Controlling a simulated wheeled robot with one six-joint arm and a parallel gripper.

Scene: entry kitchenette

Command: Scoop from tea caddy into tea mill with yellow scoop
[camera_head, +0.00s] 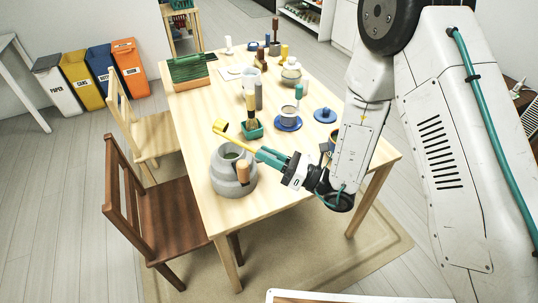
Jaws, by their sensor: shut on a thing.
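My gripper (263,154) has teal fingers and is shut on the handle of the yellow scoop (221,127). The scoop points up and left, with its head above and beyond the grey stone tea mill (220,181) near the table's left edge. The mill has a wooden handle (243,172) on its near side and some green in its top. A dark blue container, partly hidden behind my arm, may be the tea caddy (332,142). A blue lid (325,115) lies on the table behind it. I cannot tell what the scoop holds.
Close behind the scoop stands a teal holder (252,130) with a whisk-like tool. A cup on a blue saucer (288,122) is right of it. Several vessels crowd the far table (195,105). Two chairs (170,215) stand along the left side. The table's front right is clear.

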